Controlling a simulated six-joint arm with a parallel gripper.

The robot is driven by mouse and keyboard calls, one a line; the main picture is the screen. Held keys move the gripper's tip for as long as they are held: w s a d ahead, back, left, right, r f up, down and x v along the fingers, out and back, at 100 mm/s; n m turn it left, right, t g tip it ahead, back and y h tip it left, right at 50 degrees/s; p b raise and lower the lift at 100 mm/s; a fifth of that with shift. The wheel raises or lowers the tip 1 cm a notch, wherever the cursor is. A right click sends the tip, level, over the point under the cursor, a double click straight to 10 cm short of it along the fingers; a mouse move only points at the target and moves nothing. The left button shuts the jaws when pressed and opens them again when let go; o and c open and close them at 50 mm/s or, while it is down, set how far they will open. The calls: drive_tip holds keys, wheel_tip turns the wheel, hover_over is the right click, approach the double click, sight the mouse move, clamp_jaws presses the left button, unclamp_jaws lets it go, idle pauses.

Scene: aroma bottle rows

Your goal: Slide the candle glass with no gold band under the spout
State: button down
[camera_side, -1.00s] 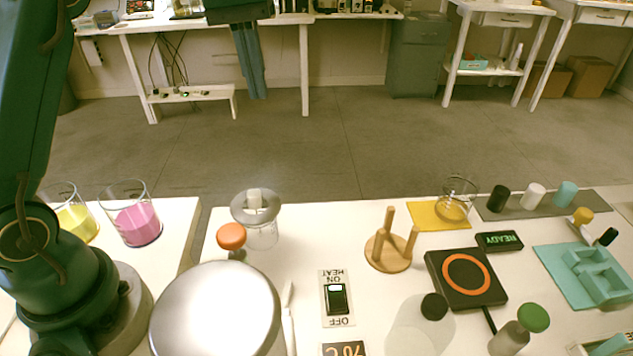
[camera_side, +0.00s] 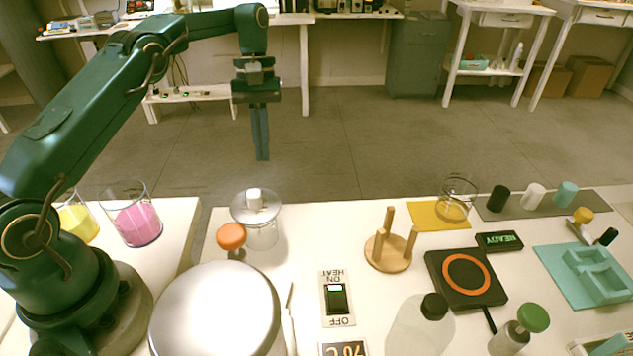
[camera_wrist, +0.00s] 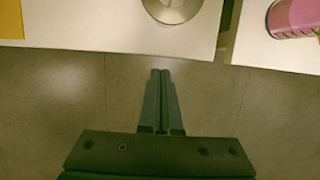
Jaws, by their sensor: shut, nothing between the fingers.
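My gripper (camera_side: 262,158) is shut and empty, hanging above the floor beyond the table's back edge; its closed fingertips also show in the wrist view (camera_wrist: 160,72). A clear glass (camera_side: 262,232) stands below and nearer the camera, partly under a metal disc (camera_side: 256,206) with a white knob. Another clear glass (camera_side: 458,200) stands on the yellow mat (camera_side: 425,217) at the right. Glasses with pink contents (camera_side: 137,222) and yellow contents (camera_side: 76,222) stand at the left. Gold bands are too small to tell. An orange knob (camera_side: 231,236) sits by a silver pot (camera_side: 215,310); its spout is not clearly visible.
A wooden peg stand (camera_side: 388,253), switch (camera_side: 337,299), black hot plate (camera_side: 466,278) and capped bottles (camera_side: 415,325) crowd the front and right. A gap separates the left table (camera_side: 176,212) from the main table (camera_side: 315,220). Open floor lies behind.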

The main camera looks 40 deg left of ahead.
drive_tip(key=x, duration=0.8)
drive_tip(key=shift+s+d+f, duration=0.15)
drive_tip(key=shift+s+f, duration=0.05)
drive_tip(key=shift+f, duration=0.1)
drive_tip(key=shift+s+d+r, duration=0.15)
drive_tip(key=shift+s+d, duration=0.1)
drive_tip(key=shift+d, duration=0.05)
drive_tip(key=shift+s+d, duration=1)
drive_tip(key=shift+s, duration=0.1)
drive_tip(key=s+d, duration=0.8)
drive_tip(key=shift+s+d, duration=0.1)
drive_tip(key=shift+d, duration=0.1)
drive_tip(key=shift+a, duration=0.1)
